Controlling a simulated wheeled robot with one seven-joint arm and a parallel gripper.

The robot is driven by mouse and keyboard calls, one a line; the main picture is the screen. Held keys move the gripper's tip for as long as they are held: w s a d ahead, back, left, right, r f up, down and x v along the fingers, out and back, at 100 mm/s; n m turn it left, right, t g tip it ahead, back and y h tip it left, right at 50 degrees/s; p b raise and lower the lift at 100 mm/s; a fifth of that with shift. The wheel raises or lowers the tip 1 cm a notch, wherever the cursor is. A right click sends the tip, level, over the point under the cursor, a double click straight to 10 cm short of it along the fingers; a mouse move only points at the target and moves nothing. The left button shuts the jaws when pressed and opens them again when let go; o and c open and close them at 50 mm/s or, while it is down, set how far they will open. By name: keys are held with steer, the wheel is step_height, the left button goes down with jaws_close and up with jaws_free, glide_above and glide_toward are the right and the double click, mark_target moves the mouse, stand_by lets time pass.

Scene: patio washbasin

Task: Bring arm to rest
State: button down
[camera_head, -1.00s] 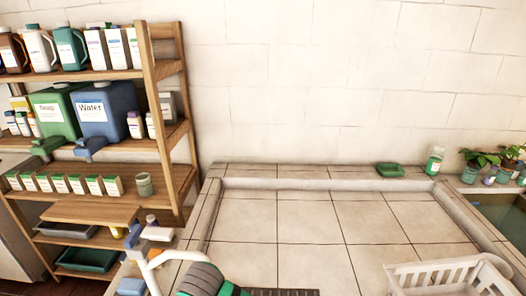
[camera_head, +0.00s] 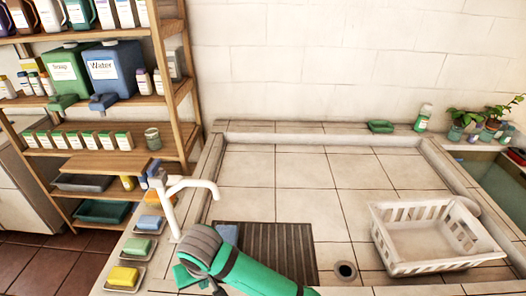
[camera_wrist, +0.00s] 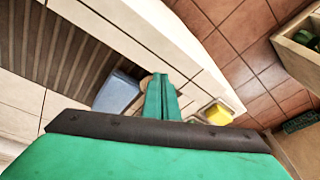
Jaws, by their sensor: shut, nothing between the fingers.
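My gripper (camera_head: 196,284) is low in the head view, at the left end of my green arm, over the front left edge of the tiled basin (camera_head: 345,170). In the wrist view its two green fingers (camera_wrist: 163,97) lie together, shut with nothing between them. A blue block (camera_wrist: 117,93) lies left of the fingers in the wrist view, beside the dark slatted grate. A yellow sponge on a dish (camera_wrist: 218,114) is to their right. Part of the basin edge is hidden by my arm.
A white tap (camera_head: 180,195) stands left of the grate (camera_head: 280,248). Soap dishes (camera_head: 122,278) line the left ledge. A wooden shelf (camera_head: 165,80) holds bottles at left. A white basket (camera_head: 430,235) is at right, beside a drain (camera_head: 344,270). The basin's back is clear.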

steer(key=w+a+r+m+t+y, duration=0.1)
steer(key=a+r+m+t+y, duration=0.15)
steer(key=a+r+y, duration=0.4)
steer(key=a+r+m+t+y, duration=0.2)
steer(key=a+t+y, duration=0.2)
steer(key=a, duration=0.6)
steer(key=s+d+f+m+t+h, duration=0.35)
steer(key=d+f, duration=0.25)
steer(key=d, duration=0.3)
steer(key=s+d+f+m+t+h, duration=0.3)
steer(key=s+d+f+h, duration=0.2)
steer(key=d, duration=0.3)
steer(key=s+d+f+n+h, duration=0.1)
steer(key=s+d+n+h, duration=0.2)
steer(key=s+d, duration=1.3)
steer(key=s+n, duration=0.2)
steer(key=s, duration=0.2)
steer(key=shift+f+h, duration=0.15)
steer(key=shift+h, duration=0.25)
